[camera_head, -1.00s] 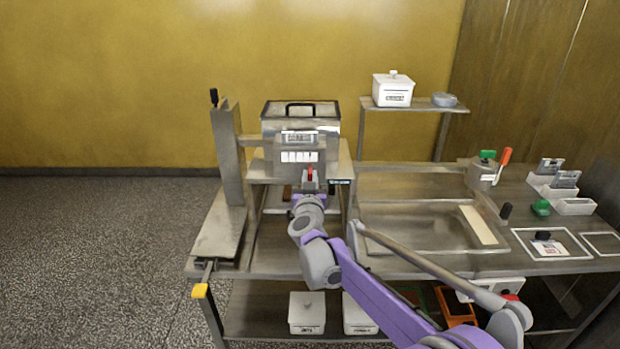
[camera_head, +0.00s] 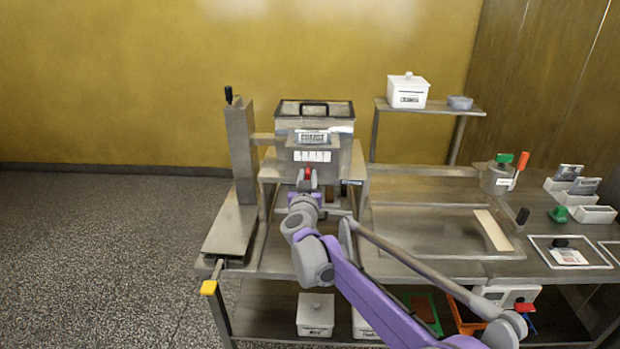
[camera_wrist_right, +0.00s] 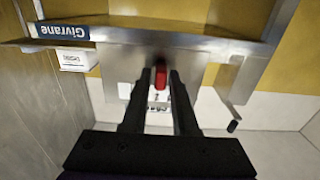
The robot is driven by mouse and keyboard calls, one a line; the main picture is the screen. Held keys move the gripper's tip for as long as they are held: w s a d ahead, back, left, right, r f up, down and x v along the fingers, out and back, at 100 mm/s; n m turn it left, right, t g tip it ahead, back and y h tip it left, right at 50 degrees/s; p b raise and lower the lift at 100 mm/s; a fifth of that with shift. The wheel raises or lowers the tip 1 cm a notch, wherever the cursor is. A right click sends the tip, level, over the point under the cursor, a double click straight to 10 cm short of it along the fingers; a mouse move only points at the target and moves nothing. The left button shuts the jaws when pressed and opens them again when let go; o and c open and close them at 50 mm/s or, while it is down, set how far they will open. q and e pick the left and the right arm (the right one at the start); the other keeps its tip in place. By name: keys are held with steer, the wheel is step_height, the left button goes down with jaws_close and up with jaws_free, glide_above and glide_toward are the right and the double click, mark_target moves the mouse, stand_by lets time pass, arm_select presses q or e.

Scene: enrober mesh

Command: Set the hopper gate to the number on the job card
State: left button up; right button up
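The red gate lever (camera_head: 308,174) sticks out below the scale. My right gripper (camera_head: 306,190) is at this lever. In the right wrist view its two dark fingers (camera_wrist_right: 160,82) lie either side of the red lever (camera_wrist_right: 160,73); whether they press on it is unclear. A printed card (camera_head: 568,257) lies in a white frame at the right; its text is unreadable. My left gripper is out of view.
A steel column (camera_head: 241,150) stands left of the hopper, with a yellow-ended handle (camera_head: 208,287) below. A shallow tray (camera_head: 430,252) lies right of my arm. A white lidded box (camera_head: 407,93) stands on the raised shelf. A blue sign (camera_wrist_right: 60,32) reads "Givrane".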

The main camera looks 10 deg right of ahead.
steer(key=shift+o, duration=1.2)
steer(key=shift+s, duration=0.1)
steer(key=b+v, duration=0.1)
steer(key=v, duration=0.9)
steer(key=shift+s, duration=0.35)
steer(key=shift+a+r, duration=0.1)
steer(key=shift+a, duration=0.05)
